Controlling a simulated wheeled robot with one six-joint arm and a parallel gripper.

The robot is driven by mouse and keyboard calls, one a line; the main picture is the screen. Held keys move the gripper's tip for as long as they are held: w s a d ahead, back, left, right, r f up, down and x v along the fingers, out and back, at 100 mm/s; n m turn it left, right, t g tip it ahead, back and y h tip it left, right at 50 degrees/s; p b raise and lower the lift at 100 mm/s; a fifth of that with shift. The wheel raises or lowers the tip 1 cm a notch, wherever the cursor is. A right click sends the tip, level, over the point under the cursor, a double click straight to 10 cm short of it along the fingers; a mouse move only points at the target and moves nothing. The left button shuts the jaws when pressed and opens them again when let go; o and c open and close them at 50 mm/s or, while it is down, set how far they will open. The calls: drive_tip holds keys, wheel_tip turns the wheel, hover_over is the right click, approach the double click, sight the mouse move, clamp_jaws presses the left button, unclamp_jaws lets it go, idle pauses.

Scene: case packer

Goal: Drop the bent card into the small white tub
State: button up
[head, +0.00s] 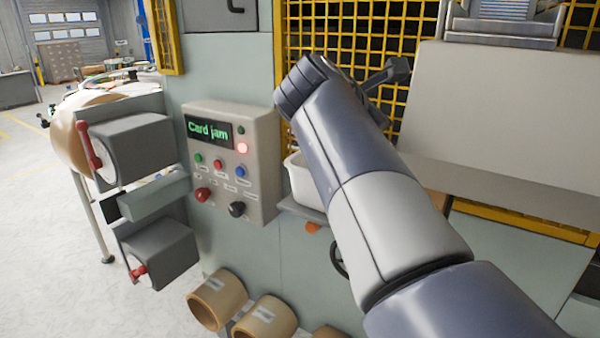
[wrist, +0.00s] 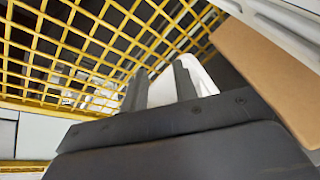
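The small white tub (head: 302,182) sits on a small grey shelf right of the control panel, its right part hidden behind my arm. My gripper (head: 388,78) is raised above and right of the tub, in front of the yellow mesh, mostly hidden by my wrist in the head view. In the wrist view, the dark fingers (wrist: 160,88) stand apart. A white piece (wrist: 203,78) shows between and behind them; I cannot tell whether it is the bent card. No bent card is clearly seen in the head view.
The control panel (head: 232,160) reads "Card jam" with a red light lit. Yellow mesh guarding (head: 345,30) stands behind my gripper. A brown cardboard-coloured sheet (wrist: 265,75) is close at the right of the wrist view. Cardboard rolls (head: 218,300) lie low in front.

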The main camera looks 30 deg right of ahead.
drive_tip(key=b+v, duration=0.1)
drive_tip(key=v, duration=0.8)
drive_tip(key=shift+w+d, duration=0.1)
drive_tip(key=r+p+x, duration=0.1)
drive_tip(key=p+x, duration=0.2)
drive_tip(key=x, duration=0.7)
drive_tip(key=shift+w+d+r+p, duration=0.15)
drive_tip(key=shift+d+r+p, duration=0.15)
drive_tip(key=shift+d+p, duration=0.05)
drive_tip(key=shift+f, duration=0.1)
idle(0.5)
